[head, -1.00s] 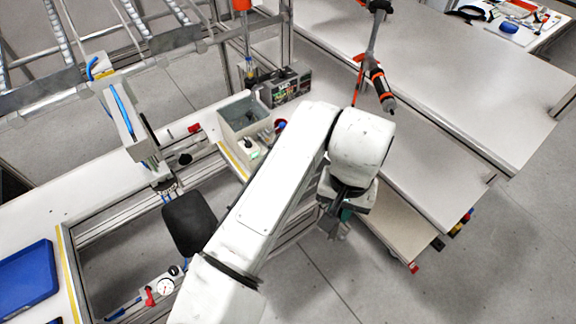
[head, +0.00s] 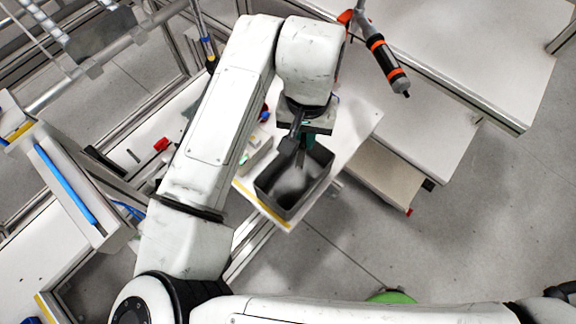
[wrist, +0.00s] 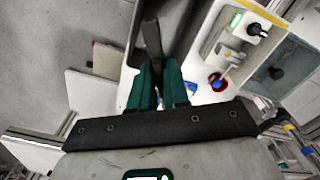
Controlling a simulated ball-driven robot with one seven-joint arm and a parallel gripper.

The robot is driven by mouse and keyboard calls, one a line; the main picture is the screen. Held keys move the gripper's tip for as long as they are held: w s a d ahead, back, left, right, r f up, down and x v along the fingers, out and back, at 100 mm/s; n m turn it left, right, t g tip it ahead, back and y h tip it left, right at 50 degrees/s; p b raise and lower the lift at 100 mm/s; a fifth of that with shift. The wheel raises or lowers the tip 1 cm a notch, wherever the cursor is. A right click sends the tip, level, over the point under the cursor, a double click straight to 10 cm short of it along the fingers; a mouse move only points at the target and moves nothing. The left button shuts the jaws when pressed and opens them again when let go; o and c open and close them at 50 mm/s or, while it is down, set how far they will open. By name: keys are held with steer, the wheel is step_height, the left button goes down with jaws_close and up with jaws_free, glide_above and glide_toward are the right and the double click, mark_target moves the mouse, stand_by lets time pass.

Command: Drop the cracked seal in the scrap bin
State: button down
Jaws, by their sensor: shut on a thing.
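The dark, strip-like cracked seal (wrist: 152,42) sticks out from between the green fingertips of my gripper (wrist: 160,85) in the wrist view. Its crack cannot be made out. In the head view my gripper (head: 303,150) points down over the back part of the grey, open-topped scrap bin (head: 312,196). The seal is hard to tell from the gripper there. How far it hangs above the bin floor is unclear.
The bin stands on a white bench end with a yellow edge strip (head: 262,208). A small box with a black knob (wrist: 253,29) is beside it. An orange-and-black hanging tool (head: 385,58) is to the right of my arm. White tables (head: 460,60) fill the back right.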

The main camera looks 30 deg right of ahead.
steer(key=shift+f+b, duration=2.2)
steer(key=shift+f, duration=0.6)
steer(key=c, duration=1)
jaws_free()
steer(key=shift+c, duration=0.2)
step_height(320, 180, up, 11)
steer(key=shift+f+b, duration=0.1)
steer(key=shift+b, duration=0.3)
